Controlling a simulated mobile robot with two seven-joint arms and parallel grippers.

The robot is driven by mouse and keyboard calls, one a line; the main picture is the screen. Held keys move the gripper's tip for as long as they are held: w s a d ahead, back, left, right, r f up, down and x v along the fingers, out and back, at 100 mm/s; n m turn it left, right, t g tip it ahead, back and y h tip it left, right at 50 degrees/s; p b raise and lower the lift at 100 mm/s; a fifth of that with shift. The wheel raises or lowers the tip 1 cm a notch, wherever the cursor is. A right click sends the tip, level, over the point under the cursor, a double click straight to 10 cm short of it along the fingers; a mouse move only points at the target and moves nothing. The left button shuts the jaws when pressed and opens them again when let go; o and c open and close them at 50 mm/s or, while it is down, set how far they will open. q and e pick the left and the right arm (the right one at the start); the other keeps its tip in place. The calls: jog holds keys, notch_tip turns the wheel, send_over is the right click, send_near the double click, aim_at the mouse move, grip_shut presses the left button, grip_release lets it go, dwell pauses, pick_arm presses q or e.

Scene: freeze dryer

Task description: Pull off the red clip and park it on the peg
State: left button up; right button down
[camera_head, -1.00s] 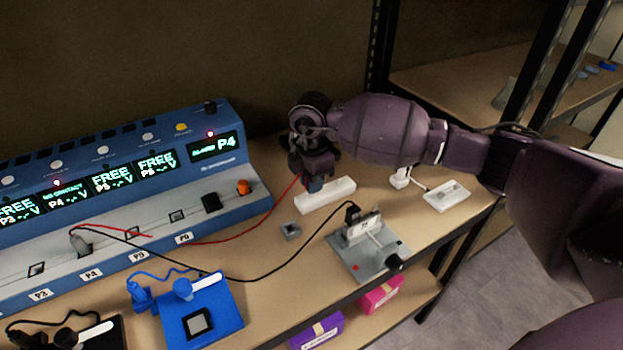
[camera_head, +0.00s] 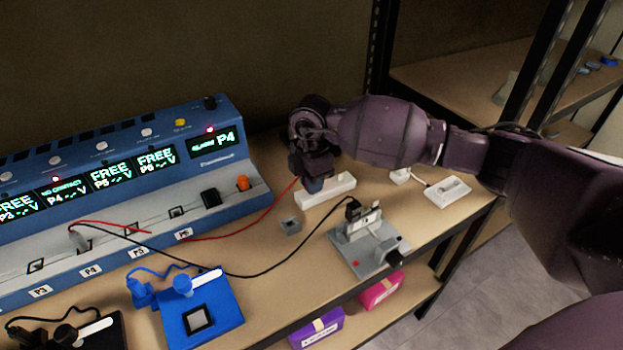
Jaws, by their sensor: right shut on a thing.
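My right gripper (camera_head: 316,184) points down at the white block (camera_head: 338,190) on the bench and is shut. The red lead (camera_head: 262,220) runs from the blue console up to its jaws, so it holds the clip end of that lead; the red clip itself is hidden by the fingers. I cannot tell whether the clip touches the white block. My left gripper is not in view.
The blue console (camera_head: 225,169) with lit displays fills the left. A grey fixture (camera_head: 375,258) with a black lead (camera_head: 275,270) clipped to it stands near the front edge. A blue tray device (camera_head: 226,315) is at front left. A white switch (camera_head: 447,189) lies at right.

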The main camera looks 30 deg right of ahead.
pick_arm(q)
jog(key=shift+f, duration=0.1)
pick_arm(e)
jog(key=shift+f, duration=0.3)
jog(key=c, duration=1)
grip_release()
notch_tip(320, 180, up, 11)
jog(key=p, duration=0.2)
jog(key=shift+p, duration=0.3)
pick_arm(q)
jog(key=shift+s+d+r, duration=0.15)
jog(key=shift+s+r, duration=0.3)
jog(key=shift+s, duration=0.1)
pick_arm(e)
jog(key=shift+s+f, duration=0.1)
jog(key=shift+f, duration=0.05)
